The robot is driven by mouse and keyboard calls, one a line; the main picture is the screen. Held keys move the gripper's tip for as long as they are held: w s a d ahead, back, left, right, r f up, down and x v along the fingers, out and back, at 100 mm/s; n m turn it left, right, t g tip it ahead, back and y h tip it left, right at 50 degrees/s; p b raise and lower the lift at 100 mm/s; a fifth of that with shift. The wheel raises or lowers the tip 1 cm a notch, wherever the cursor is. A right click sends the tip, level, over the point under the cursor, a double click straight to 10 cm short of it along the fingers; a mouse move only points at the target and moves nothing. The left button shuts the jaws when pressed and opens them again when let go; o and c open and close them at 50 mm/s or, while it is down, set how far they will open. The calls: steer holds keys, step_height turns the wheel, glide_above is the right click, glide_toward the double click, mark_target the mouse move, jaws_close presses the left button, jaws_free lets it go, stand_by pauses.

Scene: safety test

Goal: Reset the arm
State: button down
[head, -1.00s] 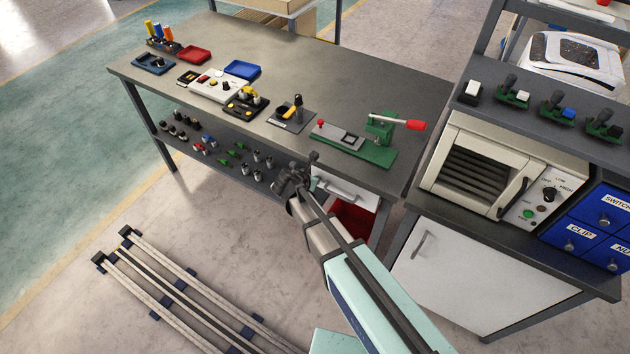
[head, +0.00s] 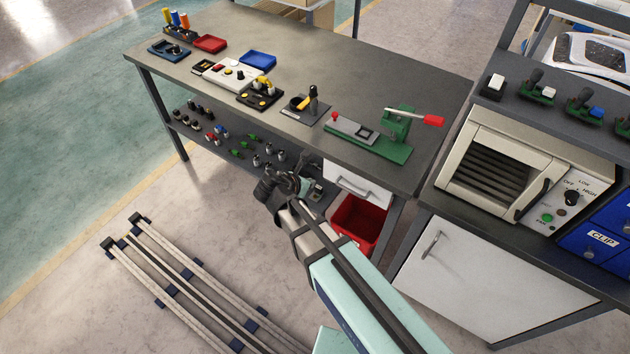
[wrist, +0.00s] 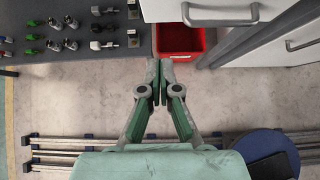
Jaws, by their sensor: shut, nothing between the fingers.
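My arm reaches up from the bottom of the head view, with my gripper (head: 308,188) near the front edge of the workbench's lower shelf. In the wrist view my gripper (wrist: 160,68) points away from the camera, its two fingers together and nothing between them. Its tips appear just in front of a red bin (wrist: 180,40) from this angle; the distance between them is hard to tell. The red bin also shows in the head view (head: 360,222), under the drawer (head: 357,184).
The workbench (head: 330,65) carries trays, switch fixtures and a green lever press (head: 395,138). Its lower shelf (wrist: 85,60) holds several small parts. A toaster oven (head: 490,175) stands on a white cabinet (head: 455,265) at right. Rails (head: 180,285) lie on the floor; floor left of them is clear.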

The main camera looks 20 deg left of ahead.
steer(key=s+d+f+m+g, duration=0.4)
steer(key=s+d+f+m, duration=0.3)
steer(key=d+f+m, duration=0.3)
steer(key=s+d+f+m+g, duration=0.5)
steer(key=s+d+f+m, duration=0.2)
steer(key=d+f+m, duration=0.35)
steer(key=s+d+f+m+g+y, duration=0.1)
steer(key=s+d+f+m+g, duration=0.2)
steer(key=s+d+m, duration=0.3)
steer(key=s+d+f+m+g+y, duration=0.1)
steer(key=s+d+f+m+g, duration=0.2)
steer(key=s+d+m, duration=0.3)
steer(key=s+d+f, duration=0.1)
steer(key=s+d, duration=0.4)
steer(key=s, duration=0.3)
steer(key=shift+d, duration=0.35)
